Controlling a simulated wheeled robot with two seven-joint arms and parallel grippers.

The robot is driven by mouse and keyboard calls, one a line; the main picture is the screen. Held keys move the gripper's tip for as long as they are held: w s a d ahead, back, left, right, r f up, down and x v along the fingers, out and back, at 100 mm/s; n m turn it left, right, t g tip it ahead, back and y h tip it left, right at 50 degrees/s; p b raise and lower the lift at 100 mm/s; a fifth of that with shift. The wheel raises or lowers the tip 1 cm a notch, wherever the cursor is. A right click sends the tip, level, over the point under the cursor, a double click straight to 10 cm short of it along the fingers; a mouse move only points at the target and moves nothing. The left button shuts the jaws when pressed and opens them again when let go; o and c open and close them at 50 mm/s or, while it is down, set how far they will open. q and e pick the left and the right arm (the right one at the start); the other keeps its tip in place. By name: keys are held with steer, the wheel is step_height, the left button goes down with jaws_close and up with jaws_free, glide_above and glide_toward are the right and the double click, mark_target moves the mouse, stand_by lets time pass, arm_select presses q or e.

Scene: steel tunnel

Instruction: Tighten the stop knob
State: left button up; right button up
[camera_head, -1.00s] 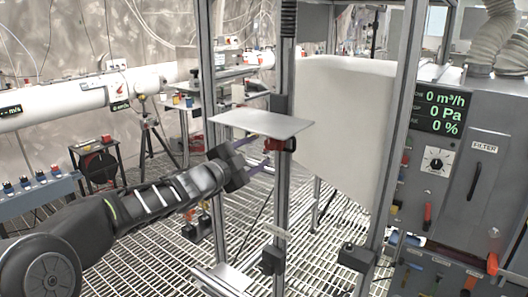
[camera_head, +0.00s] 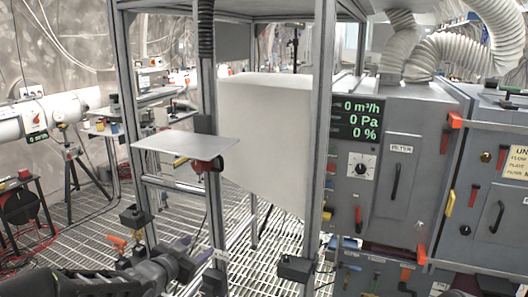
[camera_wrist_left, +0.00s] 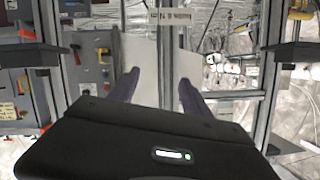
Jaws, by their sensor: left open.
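A red knob (camera_head: 207,165) sits under the flat grey plate (camera_head: 185,144) on the upright post of the metal frame in the head view; I cannot tell for sure that it is the stop knob. An orange handle (camera_head: 116,241) shows lower left, by dark clamp blocks. My left gripper (camera_head: 197,247) is low in front of the frame, below the plate and apart from the red knob. Its two purple fingers are spread with nothing between them. In the left wrist view the open fingers (camera_wrist_left: 158,90) point towards the frame. My right gripper is not in view.
Frame uprights (camera_head: 318,130) stand close around the arm. A white panel (camera_head: 262,135) is behind them. A grey filter cabinet (camera_head: 395,180) with a display is on the right. A black block (camera_head: 295,268) sits low on the right upright. Grated floor lies below.

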arm_select(q)
steer(key=s+d+f+n+g, duration=0.3)
steer(key=s+f, duration=0.4)
steer(key=f, duration=0.5)
steer(key=s+d+f+n+g, duration=0.3)
steer(key=s+f, duration=0.5)
steer(key=f, duration=0.5)
steer(key=s+d+f+g, duration=0.2)
steer(key=s+f, duration=0.2)
steer(key=s, duration=0.4)
steer(key=s+d+f+n+g, duration=0.1)
steer(key=s+d+f+g, duration=0.1)
steer(key=s+f, duration=0.3)
steer(key=s+d+f+n+g, duration=0.1)
steer(key=s+d+f+g, duration=0.1)
steer(key=s, duration=1)
step_height(320, 180, down, 3)
steer(key=shift+s+d+r+g, duration=0.1)
steer(key=shift+s+d+g, duration=0.2)
steer(key=shift+g, duration=0.4)
